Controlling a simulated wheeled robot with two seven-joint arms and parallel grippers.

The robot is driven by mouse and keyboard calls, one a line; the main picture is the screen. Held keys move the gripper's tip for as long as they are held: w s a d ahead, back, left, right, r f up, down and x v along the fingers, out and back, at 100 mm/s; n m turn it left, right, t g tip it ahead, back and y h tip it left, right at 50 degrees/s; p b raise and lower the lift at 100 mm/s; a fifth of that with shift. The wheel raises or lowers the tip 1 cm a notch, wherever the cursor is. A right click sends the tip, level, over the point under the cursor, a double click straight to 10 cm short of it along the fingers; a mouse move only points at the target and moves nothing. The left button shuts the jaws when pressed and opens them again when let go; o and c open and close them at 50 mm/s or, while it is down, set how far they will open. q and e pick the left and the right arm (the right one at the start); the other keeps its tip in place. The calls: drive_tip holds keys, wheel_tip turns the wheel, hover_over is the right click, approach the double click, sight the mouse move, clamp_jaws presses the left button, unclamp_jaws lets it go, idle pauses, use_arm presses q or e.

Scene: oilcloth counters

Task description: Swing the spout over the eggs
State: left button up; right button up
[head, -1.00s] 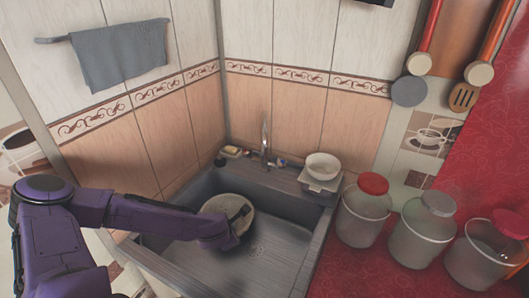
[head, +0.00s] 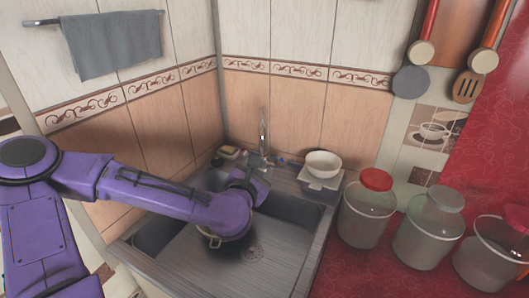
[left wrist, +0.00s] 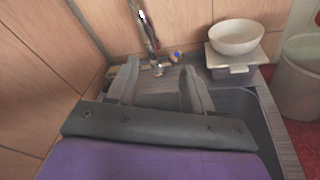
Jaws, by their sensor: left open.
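The metal faucet with its spout (head: 263,138) stands upright at the back edge of the sink; its lower part also shows in the left wrist view (left wrist: 148,35). My left gripper (head: 262,170) is just in front of the faucet's base. In the left wrist view its two fingers (left wrist: 162,80) are spread, with nothing between them and the faucet just beyond the tips. A pot (head: 214,241) in the sink is mostly hidden under my left arm. I see no eggs; the pot's inside is hidden. My right gripper is out of view.
The grey sink (head: 200,272) has a raised rim. A white bowl (head: 322,162) sits on a box (head: 320,182) right of the faucet. Lidded jars (head: 367,215) stand on the red counter (head: 350,270). A tiled wall rises close behind the faucet.

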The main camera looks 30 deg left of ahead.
sight(261, 146)
use_arm(q)
drive_tip(key=w+a+r+n+p, duration=0.1)
drive_tip(key=w+n, duration=0.1)
drive_tip(key=w, duration=0.1)
drive_tip(key=w+a+r+n+t+p, duration=0.1)
drive_tip(key=w+n, duration=0.1)
drive_tip(key=w, duration=0.1)
drive_tip(key=w+a+r+n+y+p, duration=0.1)
drive_tip(key=w, duration=0.1)
drive_tip(key=shift+w+a+n, duration=0.4)
drive_tip(key=shift+f, duration=0.1)
clamp_jaws()
